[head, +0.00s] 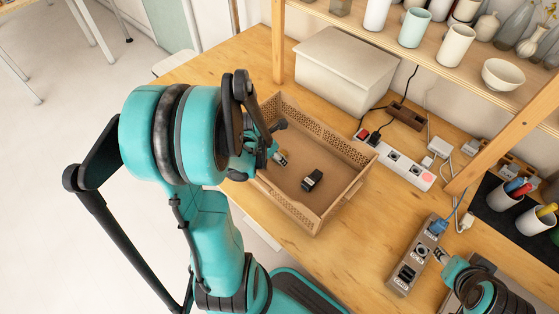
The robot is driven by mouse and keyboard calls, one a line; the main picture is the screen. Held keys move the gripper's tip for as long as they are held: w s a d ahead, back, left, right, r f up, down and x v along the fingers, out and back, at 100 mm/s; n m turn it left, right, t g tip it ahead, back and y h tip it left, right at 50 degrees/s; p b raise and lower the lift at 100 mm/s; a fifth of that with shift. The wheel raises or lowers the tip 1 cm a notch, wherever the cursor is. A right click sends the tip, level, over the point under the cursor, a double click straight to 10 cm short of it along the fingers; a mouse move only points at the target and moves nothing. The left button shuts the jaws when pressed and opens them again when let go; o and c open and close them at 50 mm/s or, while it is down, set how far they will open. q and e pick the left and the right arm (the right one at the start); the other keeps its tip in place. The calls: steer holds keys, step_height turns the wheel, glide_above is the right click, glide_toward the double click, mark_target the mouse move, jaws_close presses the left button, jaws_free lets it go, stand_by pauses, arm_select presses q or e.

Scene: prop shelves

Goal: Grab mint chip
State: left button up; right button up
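I cannot pick out anything that is clearly a mint chip. A small dark block (312,180) with a pale mark lies in the open brown tray (317,219), right of its middle. My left gripper (280,142) is over the tray's left part, to the left of the block and apart from it. Its two tips look spread, with nothing clearly held between them. My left arm hides the tray's left edge.
A white lidded box (345,70) stands behind the tray. A power strip (399,164) lies to the right, and a grey socket block (413,262) lies nearer. Pen cups (503,194) stand at far right. A shelf with cups, vases and a bowl (502,74) hangs above.

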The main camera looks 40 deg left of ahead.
arm_select(q)
steer(key=shift+w+f, duration=0.25)
steer(key=shift+f, duration=0.3)
steer(key=shift+r, duration=0.1)
steer(key=c, duration=0.9)
steer(key=shift+c, duration=0.2)
steer(key=shift+r, duration=0.1)
